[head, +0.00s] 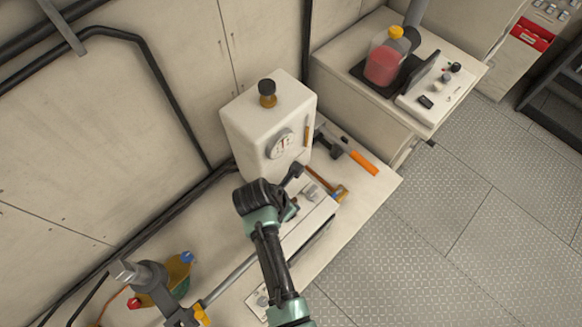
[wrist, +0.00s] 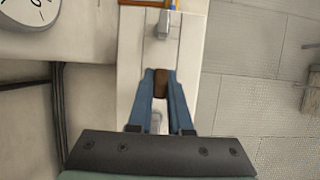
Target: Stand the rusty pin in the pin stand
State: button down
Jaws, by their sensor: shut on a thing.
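In the wrist view my gripper (wrist: 161,72) has its blue fingers closed on a small brown piece, the rusty pin (wrist: 161,84). Only a short part of the pin shows between the fingertips; its lower end is hidden. The fingers are over a pale narrow box top (wrist: 190,45). A small grey block (wrist: 164,22) sits on this top, ahead of the fingertips and apart from them. I cannot tell for sure which thing is the pin stand. In the head view my arm hides the fingers and the pin.
A white cabinet with a dial (head: 250,135) stands behind the box (head: 318,217) on the bench. An orange-handled tool (head: 363,162) lies to the right. At the lower left is a fitting with red and blue ends (head: 178,275). A jug of red liquid (head: 383,63) stands farther back.

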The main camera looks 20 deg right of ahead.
jog(key=shift+f+b, duration=1.4)
jog(key=shift+f, duration=0.8)
dwell(1.1)
jog(key=c, duration=0.8)
grip_release()
jog(key=shift+o, duration=0.2)
jog(key=b+v, duration=0.1)
jog(key=v, duration=1.2)
jog(key=shift+b, duration=0.3)
jog(key=shift+w+d, duration=0.1)
